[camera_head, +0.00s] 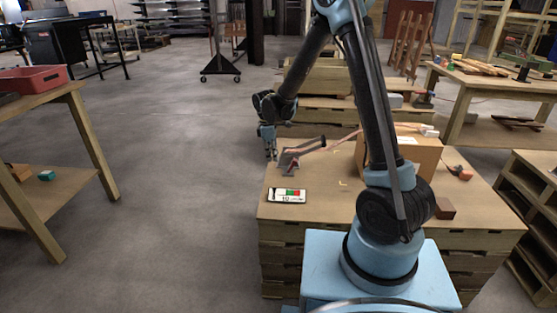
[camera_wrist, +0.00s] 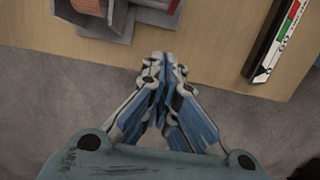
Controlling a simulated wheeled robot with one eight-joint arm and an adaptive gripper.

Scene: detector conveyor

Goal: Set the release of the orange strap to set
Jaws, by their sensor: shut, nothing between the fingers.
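The release (camera_head: 288,161) is a grey metal piece at the left edge of the wooden bench top, with an arm slanting up to the right. The orange strap (camera_head: 345,141) looks pinkish and runs from it towards a cardboard box (camera_head: 425,156). In the wrist view, the grey release (camera_wrist: 150,14) is cut off at the top, with a reddish strap part (camera_wrist: 88,6) in it. My gripper (camera_head: 271,157) is shut and empty, just left of the release; its fingertips (camera_wrist: 163,60) show beside the bench edge.
A small panel with white, red and green fields (camera_head: 288,196) lies on the bench top (camera_head: 325,205) nearer my base. A dark brown block (camera_head: 445,208) and an orange-red item (camera_head: 464,173) are at the right. Open floor (camera_head: 190,200) lies left of the bench.

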